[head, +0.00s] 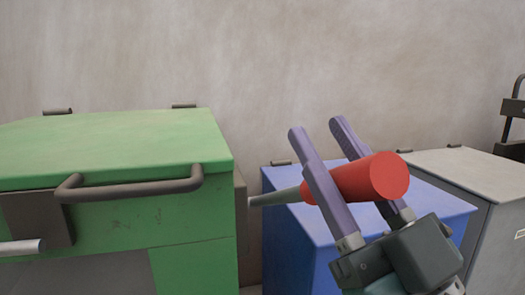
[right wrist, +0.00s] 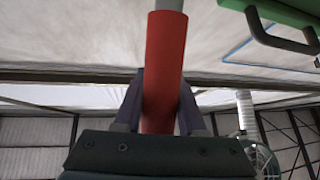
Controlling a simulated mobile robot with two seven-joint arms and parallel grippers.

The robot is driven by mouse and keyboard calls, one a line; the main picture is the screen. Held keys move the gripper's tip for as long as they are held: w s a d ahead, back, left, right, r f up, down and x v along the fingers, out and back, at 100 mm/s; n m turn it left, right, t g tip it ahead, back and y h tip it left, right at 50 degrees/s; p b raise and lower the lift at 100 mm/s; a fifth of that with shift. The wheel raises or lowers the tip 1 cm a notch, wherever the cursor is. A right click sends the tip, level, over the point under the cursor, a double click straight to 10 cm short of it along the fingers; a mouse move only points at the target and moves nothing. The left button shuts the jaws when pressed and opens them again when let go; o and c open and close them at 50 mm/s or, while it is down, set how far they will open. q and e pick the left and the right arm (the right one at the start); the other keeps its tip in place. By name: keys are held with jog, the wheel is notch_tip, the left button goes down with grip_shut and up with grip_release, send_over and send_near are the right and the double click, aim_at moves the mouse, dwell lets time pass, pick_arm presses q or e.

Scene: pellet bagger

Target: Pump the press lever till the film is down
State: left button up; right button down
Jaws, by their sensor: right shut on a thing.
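The press lever has a red grip (head: 372,178) on a grey rod (head: 274,198) that runs left to the side of the green machine (head: 190,222). My right gripper (head: 318,128) is shut on the red grip, one finger on each side of it. In the right wrist view the red grip (right wrist: 165,65) stands between the fingers (right wrist: 160,105), with the grey rod (right wrist: 169,5) at its top. The film cannot be made out in these views. My left gripper is not in view.
A blue box (head: 285,235) stands right of the green machine, behind the lever. A grey box (head: 490,190) is further right, with a dark device (head: 512,130) at the edge. The green machine has a dark bar handle (head: 135,189) at its front. A plain wall rises behind.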

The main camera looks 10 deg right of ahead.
jog(key=shift+s+f, duration=0.15)
jog(key=c, duration=0.5)
grip_release()
jog(key=shift+f, duration=0.1)
jog(key=shift+s+f, duration=0.2)
jog(key=v, duration=0.9)
jog(key=shift+b, duration=0.4)
jog(key=shift+d+f, duration=0.1)
